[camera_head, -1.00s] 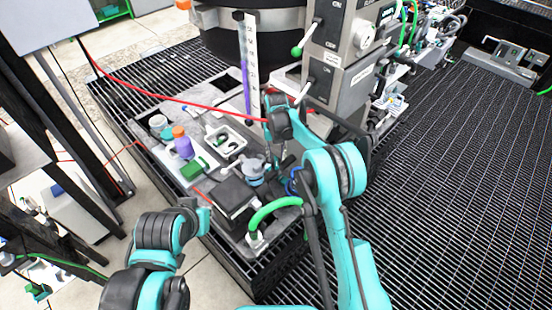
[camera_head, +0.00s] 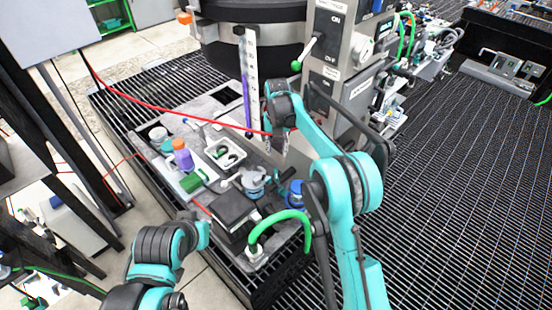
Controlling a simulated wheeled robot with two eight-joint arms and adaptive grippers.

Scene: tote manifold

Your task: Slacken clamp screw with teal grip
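A grey clamp-like fitting with teal parts (camera_head: 256,182) stands on the grey work plate, right of the middle. Which teal part is the screw's grip is too small to tell. My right gripper (camera_head: 277,146) hangs above and behind the fitting, pointing down, apart from it. Its two fingers look spread, with nothing seen between them. My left gripper (camera_head: 203,232) is low at the plate's left front side, away from the fitting. Its fingertips are not clear.
A black box (camera_head: 234,209) and a green hose (camera_head: 275,216) lie in front of the fitting. A white tray (camera_head: 225,153) and purple bottle (camera_head: 183,156) stand to its left. A red cable (camera_head: 170,103) crosses behind. A grey control column (camera_head: 338,75) stands behind right.

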